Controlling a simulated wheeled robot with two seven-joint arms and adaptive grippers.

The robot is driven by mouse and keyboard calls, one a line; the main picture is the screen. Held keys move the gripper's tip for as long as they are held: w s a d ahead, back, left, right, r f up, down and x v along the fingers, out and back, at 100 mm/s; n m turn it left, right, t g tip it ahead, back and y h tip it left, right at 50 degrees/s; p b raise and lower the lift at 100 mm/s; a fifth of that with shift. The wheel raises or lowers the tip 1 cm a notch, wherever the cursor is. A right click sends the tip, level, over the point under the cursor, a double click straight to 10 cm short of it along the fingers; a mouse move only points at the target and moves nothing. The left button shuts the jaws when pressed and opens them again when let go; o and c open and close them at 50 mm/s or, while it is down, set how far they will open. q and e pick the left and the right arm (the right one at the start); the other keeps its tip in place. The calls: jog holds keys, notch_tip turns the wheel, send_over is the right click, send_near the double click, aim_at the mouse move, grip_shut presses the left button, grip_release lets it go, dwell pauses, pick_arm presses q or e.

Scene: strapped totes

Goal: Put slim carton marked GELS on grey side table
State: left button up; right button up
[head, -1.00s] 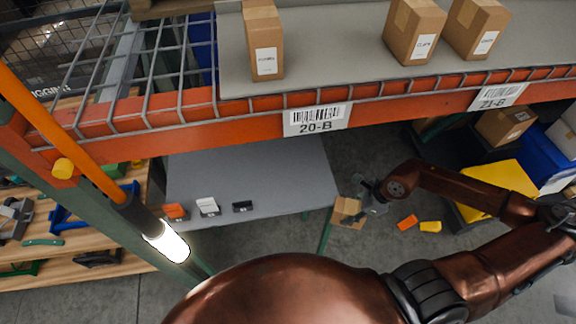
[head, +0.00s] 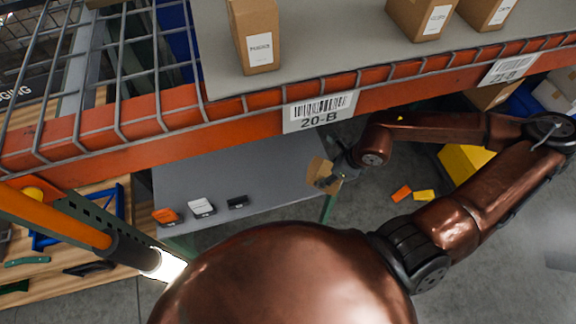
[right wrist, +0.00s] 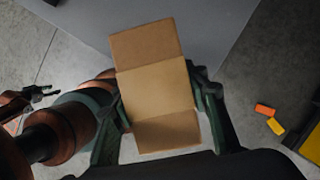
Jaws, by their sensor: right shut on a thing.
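A brown cardboard carton (head: 319,172) is held in my right gripper (head: 336,178). In the right wrist view the carton (right wrist: 158,90) sits between the two dark fingers (right wrist: 160,98); no marking is readable on its visible faces. The grey side table (head: 260,180) stands below the shelf. The carton overlaps the table's right end in the head view; the gap beneath it cannot be judged. In the right wrist view, what looks like my left gripper (right wrist: 38,93) shows small at the left edge, its opening unclear.
Small orange (head: 165,216), white (head: 201,207) and black (head: 238,202) items lie along the table's near edge; its middle is clear. An orange shelf beam (head: 230,125) crosses above it, with cartons (head: 255,35) on the shelf. Orange and yellow blocks lie on the floor.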

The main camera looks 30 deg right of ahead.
aim_at(313, 169)
jog(key=shift+w+a+b, duration=0.3)
jog(key=shift+w+b, duration=0.05)
jog(key=shift+w, duration=0.15)
jog(key=shift+w+a+b, duration=0.3)
jog(key=shift+w+b, duration=0.05)
jog(key=shift+w, duration=0.15)
jog(key=shift+w+a, duration=0.15)
jog(key=shift+w, duration=0.2)
jog(key=shift+w+a+b, duration=0.2)
jog(key=shift+w+b, duration=0.05)
jog(key=shift+b, duration=0.05)
jog(key=shift+w+a, duration=0.25)
jog(key=shift+w, duration=0.05)
jog(key=w+a, duration=0.1)
jog(key=w, duration=0.1)
jog(key=w+a, duration=0.2)
jog(key=w, duration=0.1)
jog(key=w+a+p, duration=0.1)
jog(key=w, duration=0.1)
jog(key=shift+w+a, duration=0.2)
jog(key=shift+a, duration=0.1)
notch_tip(313, 169, down, 3)
jog(key=shift+s+r+p, duration=0.1)
jog(key=shift+p, duration=0.35)
jog(key=shift+f, duration=0.3)
pick_arm(q)
jog(key=shift+w+f, duration=0.15)
jog(key=shift+w, duration=0.4)
jog(key=shift+w+f, duration=0.15)
jog(key=shift+w, duration=0.35)
